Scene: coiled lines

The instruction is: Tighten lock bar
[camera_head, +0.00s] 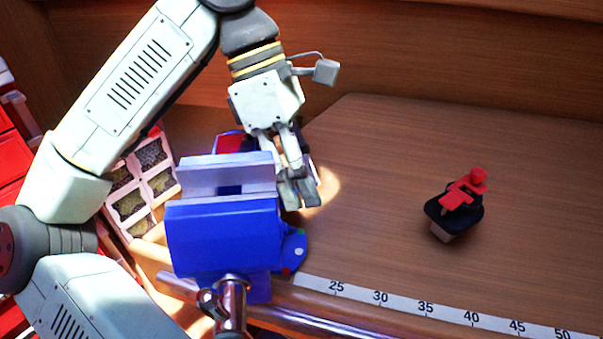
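A blue bench vise (225,235) with grey metal jaws (225,175) is mounted at the front edge of the wooden bench. Its round swivel base (293,248) shows at the right, with small coloured dots. My gripper (298,192) points down just right of the jaws, above the base, in a bright patch of light. Its fingers look close together, but I cannot tell whether anything is between them. I cannot make out the lock bar; the vise body or the fingers may hide it. The steel screw and handle (230,300) stick out at the front.
A black and red device (457,203) stands on the bench at the right. A white measuring strip (450,312) runs along the front edge. A compartment tray (140,185) and red bins (10,150) are at the left. The bench's middle and right are mostly clear.

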